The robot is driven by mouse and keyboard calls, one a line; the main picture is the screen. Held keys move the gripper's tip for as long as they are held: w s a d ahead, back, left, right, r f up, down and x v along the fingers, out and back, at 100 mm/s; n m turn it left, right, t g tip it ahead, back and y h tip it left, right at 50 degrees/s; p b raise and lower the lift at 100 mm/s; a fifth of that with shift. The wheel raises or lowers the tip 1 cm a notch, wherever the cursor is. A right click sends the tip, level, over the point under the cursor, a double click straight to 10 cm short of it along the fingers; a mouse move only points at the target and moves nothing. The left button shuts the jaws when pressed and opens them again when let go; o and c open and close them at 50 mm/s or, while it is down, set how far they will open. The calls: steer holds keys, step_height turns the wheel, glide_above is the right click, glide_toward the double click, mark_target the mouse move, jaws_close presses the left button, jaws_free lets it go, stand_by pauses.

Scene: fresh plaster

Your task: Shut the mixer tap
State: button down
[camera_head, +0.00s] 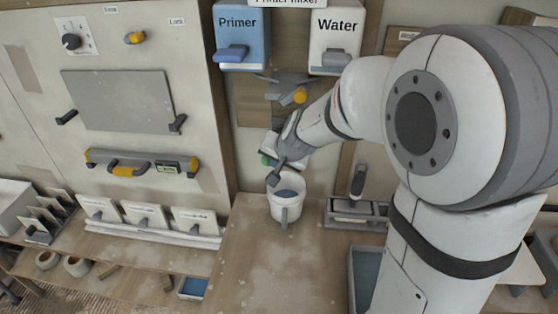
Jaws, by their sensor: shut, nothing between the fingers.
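The primer mixer hangs on the wall between the blue Primer tank (240,35) and the white Water tank (334,38). Its grey body (284,84) carries a yellow knob (300,96). A pale box with a green spot (267,159) sits below, partly hidden behind my gripper. I cannot tell for sure which part is the mixer tap, or whether it is open. My gripper (274,181) is shut and empty, pointing down just above the rim of a white bucket (283,213). Blue-grey liquid shows in the bucket.
The bucket stands on a wooden bench (245,250). A grey tray (355,214) with a dark-handled tool (358,181) is to its right. A panel (118,100) with handles and knobs is at left, above white cards (145,214). The bench left of the bucket is clear.

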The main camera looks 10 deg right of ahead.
steer(key=shift+a, duration=0.1)
steer(key=s+d+f+b+v, duration=0.1)
steer(key=s+b+v, duration=0.1)
steer(key=v, duration=1)
steer(key=shift+d+f, duration=0.2)
steer(key=shift+f, duration=0.05)
steer(key=s+d+f+n+g+h, duration=0.1)
steer(key=s+d+f+n+g, duration=0.1)
steer(key=s, duration=0.6)
steer(key=s+d+f+n+g+h, duration=0.1)
steer(key=s+d+f+n+g, duration=0.1)
steer(key=s+f, duration=0.3)
steer(key=s+d, duration=0.1)
steer(key=s, duration=0.2)
steer(key=shift+d+f+n+h, duration=0.15)
steer(key=shift+d+n+h, duration=0.15)
